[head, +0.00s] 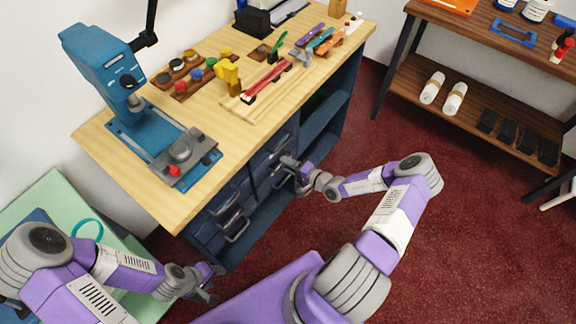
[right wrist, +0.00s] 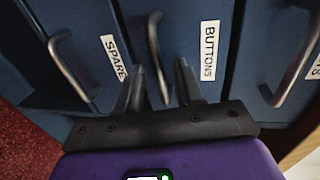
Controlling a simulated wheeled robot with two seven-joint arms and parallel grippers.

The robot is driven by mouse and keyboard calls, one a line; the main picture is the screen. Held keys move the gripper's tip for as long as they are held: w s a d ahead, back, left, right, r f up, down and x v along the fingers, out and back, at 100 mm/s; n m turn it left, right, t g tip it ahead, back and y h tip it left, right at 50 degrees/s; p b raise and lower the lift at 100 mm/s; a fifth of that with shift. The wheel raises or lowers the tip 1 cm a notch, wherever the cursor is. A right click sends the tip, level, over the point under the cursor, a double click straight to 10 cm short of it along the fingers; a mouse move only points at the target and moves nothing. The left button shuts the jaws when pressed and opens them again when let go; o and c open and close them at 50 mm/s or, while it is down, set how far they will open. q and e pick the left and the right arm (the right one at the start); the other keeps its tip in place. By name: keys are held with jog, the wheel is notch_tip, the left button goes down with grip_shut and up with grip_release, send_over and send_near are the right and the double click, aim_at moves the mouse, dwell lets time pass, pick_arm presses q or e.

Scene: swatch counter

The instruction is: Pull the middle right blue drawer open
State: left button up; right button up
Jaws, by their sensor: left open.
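The blue drawer unit sits under the wooden worktop in the head view. In the right wrist view, the middle blue drawer (right wrist: 190,25) carries a BUTTONS label (right wrist: 208,52) and a grey bar handle (right wrist: 155,45). My right gripper (head: 288,163) is at the right column of drawers. In the right wrist view, its two fingers (right wrist: 161,72) are apart, with the handle showing between them; I cannot tell whether they touch it. The drawer looks closed. My left gripper (head: 214,284) is open and empty, low in front of the cabinet's left end.
A SPARE drawer handle (right wrist: 72,65) and another handle (right wrist: 295,68) flank the middle one. The worktop (head: 205,125) holds a blue press (head: 105,70) and small tools. A brown shelf (head: 480,105) stands at right. Red carpet (head: 330,225) is open floor.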

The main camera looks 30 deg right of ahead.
jog(key=shift+c, duration=0.3)
grip_shut()
dwell(1.1)
